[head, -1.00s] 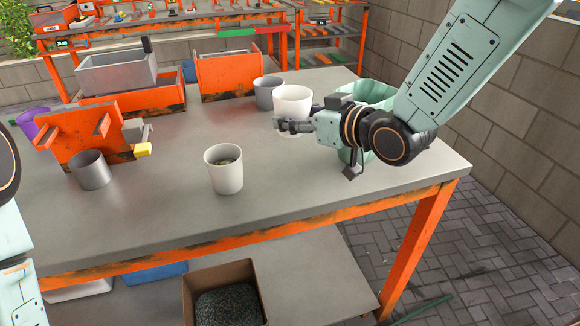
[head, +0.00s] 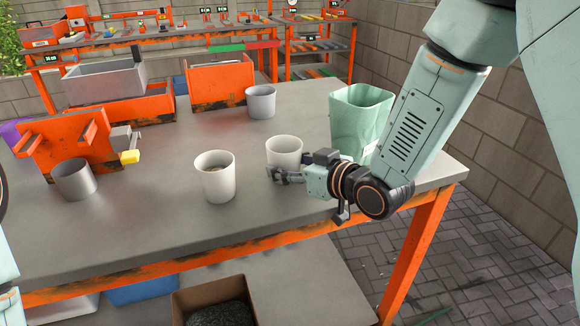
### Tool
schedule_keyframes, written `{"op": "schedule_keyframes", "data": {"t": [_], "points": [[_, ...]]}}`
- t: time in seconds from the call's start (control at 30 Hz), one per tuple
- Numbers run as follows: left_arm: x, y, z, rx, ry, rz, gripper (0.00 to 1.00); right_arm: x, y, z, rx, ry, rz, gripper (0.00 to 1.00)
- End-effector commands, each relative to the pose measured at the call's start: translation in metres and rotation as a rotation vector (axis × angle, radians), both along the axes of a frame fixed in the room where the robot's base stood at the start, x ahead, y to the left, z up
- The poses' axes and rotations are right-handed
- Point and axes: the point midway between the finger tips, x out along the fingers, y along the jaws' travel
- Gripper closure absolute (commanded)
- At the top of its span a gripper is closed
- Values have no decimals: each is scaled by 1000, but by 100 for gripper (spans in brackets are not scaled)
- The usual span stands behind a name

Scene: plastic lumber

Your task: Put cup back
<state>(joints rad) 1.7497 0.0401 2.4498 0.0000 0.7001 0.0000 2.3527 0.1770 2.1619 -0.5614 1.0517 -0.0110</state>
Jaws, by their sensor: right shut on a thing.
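A white cup (head: 284,151) is upright in my right gripper (head: 286,174), whose fingers are shut around its lower part. The cup is at or just above the grey tabletop; I cannot tell whether it touches. Another white cup (head: 215,180), with some dark contents inside, stands just to its left on the table. A grey cup (head: 261,101) stands farther back, beside an orange box. A darker grey cup (head: 74,180) is at the left, by an orange stand. Only part of my left arm shows at the left edge; its gripper is out of view.
A mint-green bin (head: 357,118) stands right behind my right gripper. An orange stand (head: 65,146) with a yellow-tipped clamp is at the left. Orange boxes (head: 221,84) line the back. The tabletop (head: 150,215) is clear at the front; its right edge is near my arm.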

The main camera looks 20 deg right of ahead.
Motion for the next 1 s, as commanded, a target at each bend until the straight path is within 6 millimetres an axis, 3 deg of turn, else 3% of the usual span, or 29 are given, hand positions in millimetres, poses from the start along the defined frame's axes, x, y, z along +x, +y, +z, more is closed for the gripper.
{"op": "schedule_keyframes", "data": {"t": [0.23,0.27,0.5,0.9,1.0], "points": [[0,0,-3,0,0,0,60,0,0,-5,0,1,0,76],[0,0,-3,0,0,0,60,0,0,-5,0,1,0,41],[0,0,-2,0,0,0,60,0,0,-4,0,1,0,20],[0,0,1,0,0,0,60,0,0,2,0,-1,0,20],[0,0,4,0,0,0,60,-8,-5,5,4,2,-5,20]]}}
